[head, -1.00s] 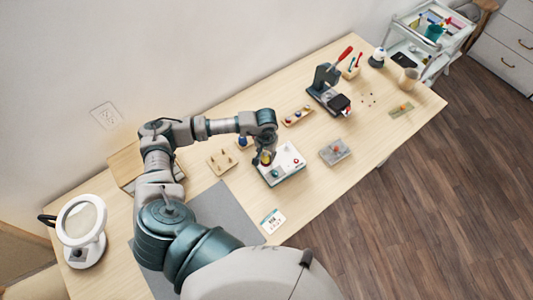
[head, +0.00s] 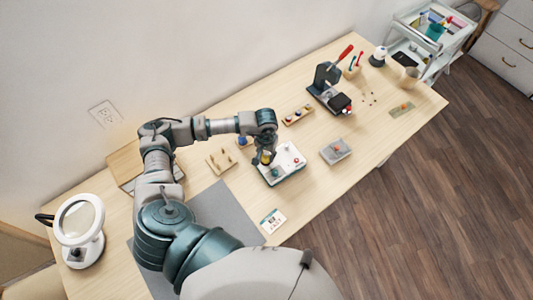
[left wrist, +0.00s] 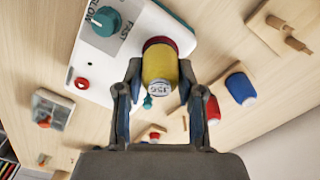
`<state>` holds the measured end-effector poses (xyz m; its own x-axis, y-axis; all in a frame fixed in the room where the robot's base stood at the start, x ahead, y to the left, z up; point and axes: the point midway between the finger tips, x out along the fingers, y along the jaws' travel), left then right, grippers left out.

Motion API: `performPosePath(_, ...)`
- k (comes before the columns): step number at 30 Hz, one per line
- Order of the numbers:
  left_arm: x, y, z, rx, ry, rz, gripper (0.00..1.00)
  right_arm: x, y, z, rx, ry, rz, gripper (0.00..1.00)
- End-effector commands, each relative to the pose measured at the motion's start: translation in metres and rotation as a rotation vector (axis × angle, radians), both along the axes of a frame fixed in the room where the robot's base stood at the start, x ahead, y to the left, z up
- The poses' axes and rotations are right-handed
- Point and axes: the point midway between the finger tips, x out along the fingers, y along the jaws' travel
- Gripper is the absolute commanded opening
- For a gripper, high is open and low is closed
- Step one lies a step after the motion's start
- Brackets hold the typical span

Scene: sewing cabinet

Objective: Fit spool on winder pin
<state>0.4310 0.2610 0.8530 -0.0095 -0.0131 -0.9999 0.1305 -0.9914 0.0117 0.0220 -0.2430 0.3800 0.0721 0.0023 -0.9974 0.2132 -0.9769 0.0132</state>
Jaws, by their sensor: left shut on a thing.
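My left gripper (head: 264,158) is shut on a yellow spool (left wrist: 160,70) over the winder's back-left part. In the left wrist view the spool's labelled end faces the camera, and its sides sit between the two fingers (left wrist: 160,85). The white winder box (head: 290,160) has a teal knob (left wrist: 104,21) and a red button (left wrist: 82,83). A dark red round part (left wrist: 158,41) shows at the spool's far end. The winder pin is hidden, so I cannot tell whether the spool is around it. My right gripper is not in view.
A wooden peg board (head: 222,161) stands left of the winder. Blue (left wrist: 241,86) and red (left wrist: 213,108) spools lie near it. A grey box (head: 335,151) stands to the right, a small press (head: 327,88) at the back. The front right tabletop is clear.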

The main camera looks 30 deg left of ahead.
Motion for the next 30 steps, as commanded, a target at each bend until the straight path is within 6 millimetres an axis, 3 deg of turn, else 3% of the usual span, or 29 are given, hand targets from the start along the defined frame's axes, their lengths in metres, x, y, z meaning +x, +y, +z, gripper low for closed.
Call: performPosePath(30, 0.0000, 0.0000, -0.0060, 0.000, 0.000, 0.000, 0.18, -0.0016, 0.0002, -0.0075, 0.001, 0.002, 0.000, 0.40)
